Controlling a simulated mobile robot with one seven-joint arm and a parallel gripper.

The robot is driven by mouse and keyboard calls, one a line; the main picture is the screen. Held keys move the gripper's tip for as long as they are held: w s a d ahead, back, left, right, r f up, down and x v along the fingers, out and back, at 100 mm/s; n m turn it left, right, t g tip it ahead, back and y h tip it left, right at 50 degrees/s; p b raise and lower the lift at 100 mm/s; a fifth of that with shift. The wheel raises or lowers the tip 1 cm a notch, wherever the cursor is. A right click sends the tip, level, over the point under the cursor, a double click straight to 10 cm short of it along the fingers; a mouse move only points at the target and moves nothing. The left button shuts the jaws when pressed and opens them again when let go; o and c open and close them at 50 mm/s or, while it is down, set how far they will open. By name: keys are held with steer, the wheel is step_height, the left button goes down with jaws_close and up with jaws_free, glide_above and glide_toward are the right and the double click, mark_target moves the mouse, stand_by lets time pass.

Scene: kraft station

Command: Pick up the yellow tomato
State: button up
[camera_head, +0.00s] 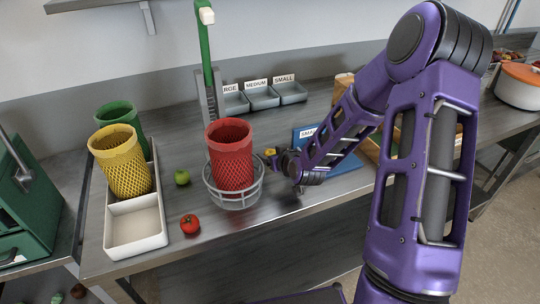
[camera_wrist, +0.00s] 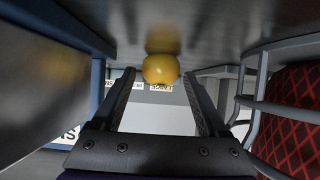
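The yellow tomato (camera_wrist: 160,68) shows in the wrist view, between and just past the two fingertips of my gripper (camera_wrist: 159,74). The fingers stand apart on either side of it, and I see no clear contact. In the head view only a small yellow patch of the tomato (camera_head: 270,152) shows beside my gripper (camera_head: 277,160), right of the red mesh basket; the rest is hidden. My gripper is low over the metal table, pointing toward the basket side.
The red mesh basket (camera_head: 231,160) stands in a wire ring (camera_head: 239,202) close to my gripper. A blue-edged sign or tray (camera_head: 345,165) lies to the right. A red tomato (camera_head: 190,224) and a green one (camera_head: 182,177) lie left, near a white bin (camera_head: 136,245) and a yellow basket (camera_head: 122,165).

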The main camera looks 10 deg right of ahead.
steer(key=c, duration=1.1)
steer(key=shift+r, duration=0.1)
